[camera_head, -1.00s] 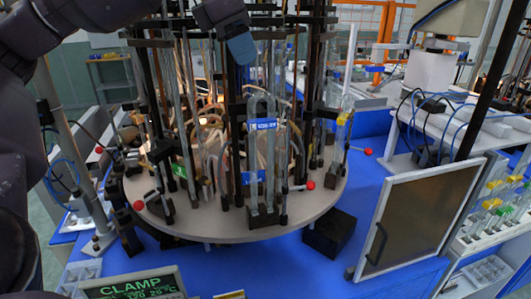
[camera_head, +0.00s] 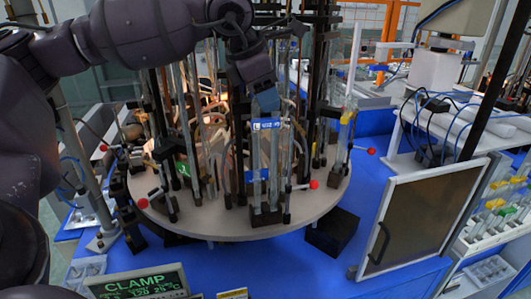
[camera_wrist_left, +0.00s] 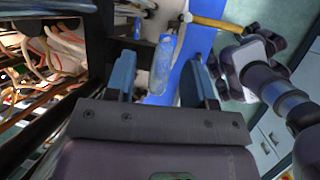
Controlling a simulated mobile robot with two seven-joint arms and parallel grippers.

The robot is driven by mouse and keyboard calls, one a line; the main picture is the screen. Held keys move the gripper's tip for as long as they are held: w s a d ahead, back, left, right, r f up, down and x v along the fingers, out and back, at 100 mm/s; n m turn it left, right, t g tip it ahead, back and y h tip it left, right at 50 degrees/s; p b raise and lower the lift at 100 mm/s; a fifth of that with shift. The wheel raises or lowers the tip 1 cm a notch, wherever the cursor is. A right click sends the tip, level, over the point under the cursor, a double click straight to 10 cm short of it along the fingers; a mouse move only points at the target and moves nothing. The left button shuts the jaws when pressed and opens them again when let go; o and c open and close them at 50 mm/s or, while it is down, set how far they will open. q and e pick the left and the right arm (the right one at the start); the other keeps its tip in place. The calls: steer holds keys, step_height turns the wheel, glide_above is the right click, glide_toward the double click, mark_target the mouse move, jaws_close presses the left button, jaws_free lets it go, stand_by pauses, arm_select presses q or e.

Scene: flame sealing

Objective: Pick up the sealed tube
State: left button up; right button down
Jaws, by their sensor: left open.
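The sealed tube (camera_head: 266,160) is clear glass with a blue label. It stands upright at the front of the round carousel (camera_head: 222,222), its lower end at a black base block. My left gripper (camera_head: 265,102) reaches down over it from the left arm and hides its top in the head view. In the left wrist view the glass tube (camera_wrist_left: 163,68) shows between the two blue fingers of my left gripper (camera_wrist_left: 162,72). The fingers are apart, with gaps to the tube on both sides. My right gripper is not in view.
Tall dark posts and other glass tubes crowd the carousel behind and beside the tube. Levers with red knobs (camera_head: 314,184) stick out at its rim. A framed dark panel (camera_head: 420,220) stands at the right. A CLAMP display (camera_head: 137,284) is at the front left.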

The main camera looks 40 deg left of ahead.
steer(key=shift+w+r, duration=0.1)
arm_select(q)
steer(key=shift+c, duration=1.3)
jaws_close()
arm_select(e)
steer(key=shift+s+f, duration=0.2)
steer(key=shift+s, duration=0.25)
arm_select(q)
steer(key=shift+r, duration=0.1)
